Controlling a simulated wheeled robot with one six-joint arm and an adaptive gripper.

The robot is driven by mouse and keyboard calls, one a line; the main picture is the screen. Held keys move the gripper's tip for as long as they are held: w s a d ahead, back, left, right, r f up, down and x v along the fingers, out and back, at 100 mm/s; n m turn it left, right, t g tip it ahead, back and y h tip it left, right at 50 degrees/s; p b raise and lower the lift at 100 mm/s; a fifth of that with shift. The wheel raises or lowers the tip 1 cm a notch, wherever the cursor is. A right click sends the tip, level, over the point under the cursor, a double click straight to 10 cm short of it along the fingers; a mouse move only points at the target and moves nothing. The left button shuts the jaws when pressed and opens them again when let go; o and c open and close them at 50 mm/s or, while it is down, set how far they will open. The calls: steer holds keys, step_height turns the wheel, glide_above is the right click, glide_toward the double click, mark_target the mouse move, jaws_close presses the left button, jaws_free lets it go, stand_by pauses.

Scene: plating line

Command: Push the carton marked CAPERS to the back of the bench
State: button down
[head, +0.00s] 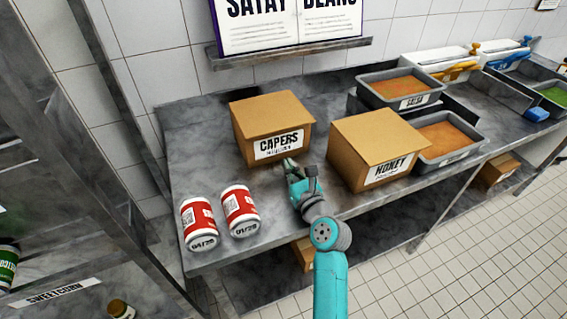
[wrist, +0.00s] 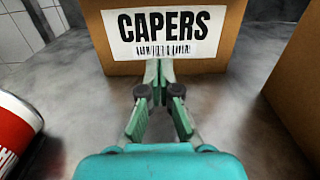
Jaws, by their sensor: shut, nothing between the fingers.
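The carton marked CAPERS (head: 258,112) is a brown box with a white label, standing upright on the grey bench (head: 200,155). In the head view it stands toward the back of the bench, with a strip of bare bench behind it. My gripper (head: 289,163) is shut and empty, low over the bench in front of the carton's labelled face. In the wrist view the carton (wrist: 240,30) fills the top, and my fingertips (wrist: 159,66) overlap its lower front edge just below the label. I cannot tell whether they touch it.
A carton marked HONEY (head: 350,150) stands close on the right. Two red-and-white cans (head: 240,212) stand at the left front; one (wrist: 12,130) edges into the wrist view. Trays of orange food (head: 400,90) stand farther right. A wall shelf holds an open book (head: 290,25) above.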

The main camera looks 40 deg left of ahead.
steer(key=v, duration=0.8)
steer(key=shift+d, duration=0.25)
steer(key=shift+d, duration=0.1)
